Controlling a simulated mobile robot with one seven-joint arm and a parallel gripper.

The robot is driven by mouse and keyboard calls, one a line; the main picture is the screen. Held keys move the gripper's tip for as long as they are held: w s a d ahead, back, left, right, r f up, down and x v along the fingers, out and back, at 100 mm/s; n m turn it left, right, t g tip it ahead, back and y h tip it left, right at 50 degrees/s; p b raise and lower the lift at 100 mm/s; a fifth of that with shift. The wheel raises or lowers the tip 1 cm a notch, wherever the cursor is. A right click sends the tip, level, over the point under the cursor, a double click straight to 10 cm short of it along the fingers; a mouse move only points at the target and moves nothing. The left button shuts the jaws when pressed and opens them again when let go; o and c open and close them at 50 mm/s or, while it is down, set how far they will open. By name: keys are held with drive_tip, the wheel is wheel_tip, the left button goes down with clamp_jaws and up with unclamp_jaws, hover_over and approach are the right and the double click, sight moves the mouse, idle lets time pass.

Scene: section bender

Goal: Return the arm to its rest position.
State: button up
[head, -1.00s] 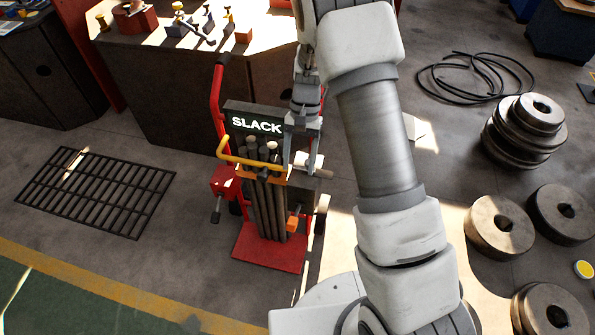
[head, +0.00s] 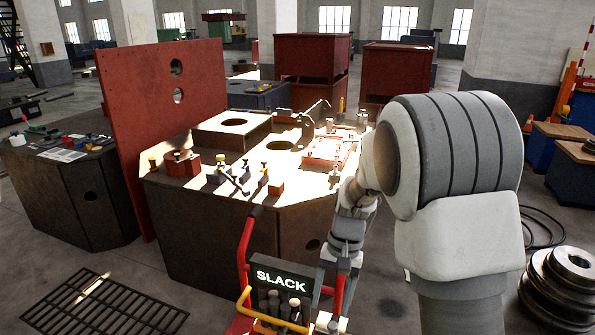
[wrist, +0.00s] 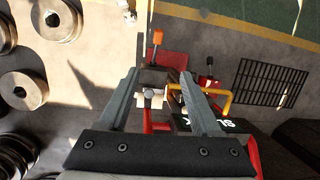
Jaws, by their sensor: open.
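My gripper (head: 335,300) points down just right of the lit SLACK sign (head: 281,281) on a red cart. In the wrist view my gripper (wrist: 159,74) is open, its two fingers apart with nothing clasped. A pale cylindrical part (wrist: 150,98) shows between the fingers, seemingly below them; I cannot tell the gap. The cart's yellow handle (wrist: 226,108) is close to the finger on the picture's right. An orange-ended lever (wrist: 158,37) lies beyond the fingertips. My arm is bent, with its large joint high at the right of the head view.
A large dark machine table (head: 215,235) with loose fittings stands behind the cart, with a red upright plate (head: 165,120) at its left. A black grate (head: 115,305) lies on the floor at left. Heavy steel rollers (head: 560,285) stand at right.

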drive_tip(key=s+d+r+n+t+h+p, duration=0.1)
drive_tip(key=s+d+r+t+p, duration=0.1)
drive_tip(key=s+r, duration=0.7)
drive_tip(key=s+d+r+n+t+p, duration=0.2)
drive_tip(key=s+r+t, duration=0.4)
drive_tip(key=r, duration=0.9)
drive_tip(key=s+d+p, duration=0.1)
drive_tip(key=s+d, duration=0.1)
drive_tip(key=s, duration=0.1)
drive_tip(key=shift+d+h, duration=0.4)
drive_tip(key=shift+a, duration=0.1)
